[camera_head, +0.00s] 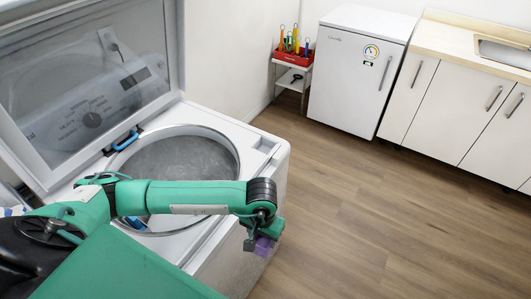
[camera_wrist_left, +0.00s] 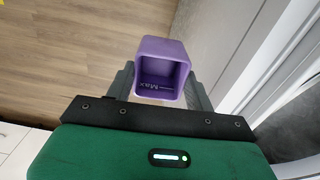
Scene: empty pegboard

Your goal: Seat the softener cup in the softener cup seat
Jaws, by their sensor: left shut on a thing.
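The softener cup (camera_wrist_left: 163,70) is a small purple open box with a "Max" mark inside. My left gripper (camera_wrist_left: 160,92) is shut on it, with one finger on each side, and the cup looks empty. In the head view the left gripper (camera_head: 256,240) hangs beyond the washer's right front side, with the purple cup (camera_head: 264,246) partly hidden by it. A rectangular recess (camera_head: 267,146) in the washer's top right rim may be the softener cup seat; I cannot tell for sure. The gripper and cup are apart from it. My right gripper is not in view.
The top-loading washer (camera_head: 255,133) has its lid (camera_head: 85,85) raised and its drum (camera_head: 185,160) open under my left arm. A small shelf with a red tool box (camera_head: 292,58), a white fridge (camera_head: 355,75) and cabinets (camera_head: 450,110) stand behind. The wooden floor (camera_head: 400,220) is clear.

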